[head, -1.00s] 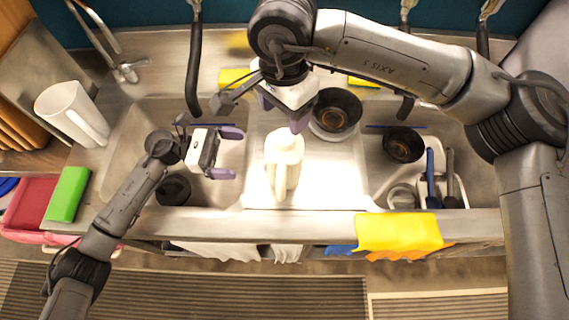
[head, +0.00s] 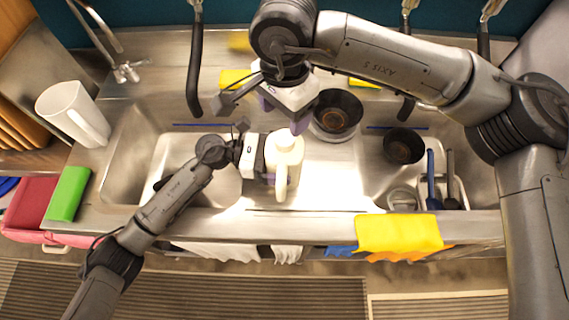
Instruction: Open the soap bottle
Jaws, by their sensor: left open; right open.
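The soap bottle (head: 288,148) is white with a cap on top and a handle on its near side. It stands upright on the steel counter between the two sink basins. My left gripper (head: 268,160) is open at the bottle's left side, with its purple fingers close to the bottle's body; the far finger is partly hidden by the bottle. My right gripper (head: 286,118) is open and hangs just above and behind the bottle's cap. One of its purple fingers shows near the cap, and its arm hides part of the counter behind.
Dark bowls (head: 338,112) stand to the right, one on a plate. A yellow cloth (head: 398,233) hangs over the counter's front edge. A white pitcher (head: 72,112) and a green sponge (head: 68,194) are at the left. The left basin (head: 140,165) has free room.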

